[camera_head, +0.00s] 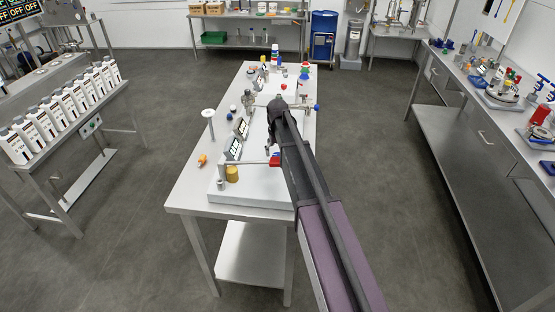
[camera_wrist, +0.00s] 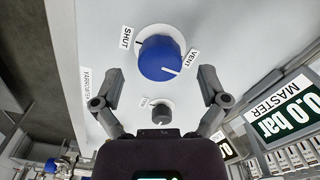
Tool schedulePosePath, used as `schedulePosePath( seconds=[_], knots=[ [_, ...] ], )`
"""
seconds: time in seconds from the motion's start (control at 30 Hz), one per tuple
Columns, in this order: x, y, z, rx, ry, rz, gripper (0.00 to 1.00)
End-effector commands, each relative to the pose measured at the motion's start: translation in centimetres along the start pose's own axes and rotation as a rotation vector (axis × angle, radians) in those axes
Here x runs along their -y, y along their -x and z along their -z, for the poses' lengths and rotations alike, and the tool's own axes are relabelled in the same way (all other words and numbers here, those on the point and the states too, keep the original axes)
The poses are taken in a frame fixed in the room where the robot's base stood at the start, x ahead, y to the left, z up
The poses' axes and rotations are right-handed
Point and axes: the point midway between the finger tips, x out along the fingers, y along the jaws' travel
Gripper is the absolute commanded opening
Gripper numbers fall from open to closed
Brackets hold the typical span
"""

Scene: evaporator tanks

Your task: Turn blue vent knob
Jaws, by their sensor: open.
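The blue vent knob (camera_wrist: 160,58) shows large in the wrist view, on a pale panel (camera_wrist: 215,25). A "SHUT" label (camera_wrist: 126,37) is at its left and a "VENT" label (camera_wrist: 193,60) at its right. A white mark on the knob points to the lower right, below the "VENT" label. My gripper (camera_wrist: 160,76) is open, with one finger to each side of the knob's lower part and visible gaps between. In the head view my gripper (camera_head: 278,106) is above the steel table, and my arm covers part of the equipment there.
A smaller dark knob (camera_wrist: 161,113) sits between my fingers below the blue one. A "MASTER" display (camera_wrist: 280,115) reads 0.0 bar at the right. In the head view, the steel table (camera_head: 188,185) carries other fittings, including a yellow cylinder (camera_head: 232,174). Open floor (camera_head: 380,150) lies to its right.

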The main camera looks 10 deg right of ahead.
Motion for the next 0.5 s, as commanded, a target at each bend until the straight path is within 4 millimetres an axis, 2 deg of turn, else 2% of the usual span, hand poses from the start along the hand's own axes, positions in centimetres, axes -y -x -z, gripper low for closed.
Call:
schedulePosePath(
  seconds=[0.03, 0.2, 0.5],
  knots=[
    [0.00, -0.66, 0.00, 0.000, 0.000, 0.000, 0.93],
    [0.00, -1.33, 0.00, 0.000, 0.000, 0.000, 0.93],
    [0.00, -1.53, 0.00, 0.000, 0.000, 0.000, 0.93]
  ],
)
